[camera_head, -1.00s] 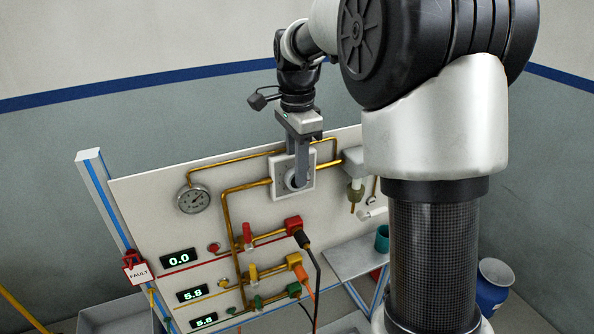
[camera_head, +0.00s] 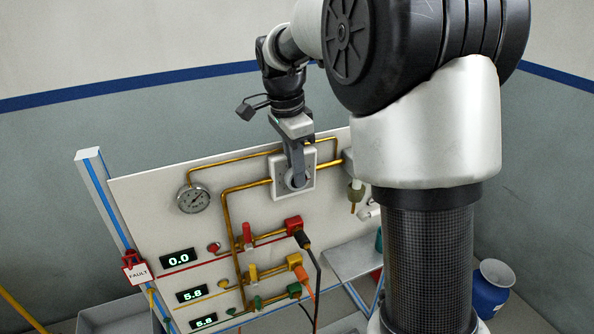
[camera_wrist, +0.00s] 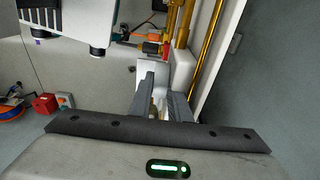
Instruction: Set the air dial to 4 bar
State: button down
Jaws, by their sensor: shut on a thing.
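The air dial (camera_head: 299,184) is a round grey knob on a pale square plate (camera_head: 308,162), high on the white panel. My gripper (camera_head: 297,180) reaches down in front of the plate and is shut on the dial. In the wrist view my gripper's two fingers (camera_wrist: 160,108) close around a part that they mostly hide. The dial's markings are too small to read. A round pressure gauge (camera_head: 193,199) sits to the left on the panel; its needle is too small to read surely.
Brass pipes (camera_head: 229,222) run across the panel. Below are displays reading 0.0 (camera_head: 178,257) and 5.8 (camera_head: 192,294), a red valve handle (camera_head: 247,234), and cables. A red FAULT tag (camera_head: 135,270) hangs at the left post. A blue bin (camera_head: 491,287) stands at the right.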

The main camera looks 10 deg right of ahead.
jog(key=h, duration=0.1)
jog(key=h+b, duration=0.2)
jog(key=shift+a+f+t, duration=0.25)
jog(key=shift+a+t, duration=0.15)
jog(key=shift+a+h+b, duration=0.1)
jog(key=shift+h+b, duration=0.5)
jog(key=shift+b, duration=0.2)
jog(key=shift+r, duration=0.1)
jog(key=c, duration=1.9)
grip_release()
jog(key=shift+c, duration=0.2)
jog(key=p+v, duration=0.1)
jog(key=v, duration=1.6)
jog(key=shift+s+a, duration=0.25)
jog(key=shift+a, duration=0.15)
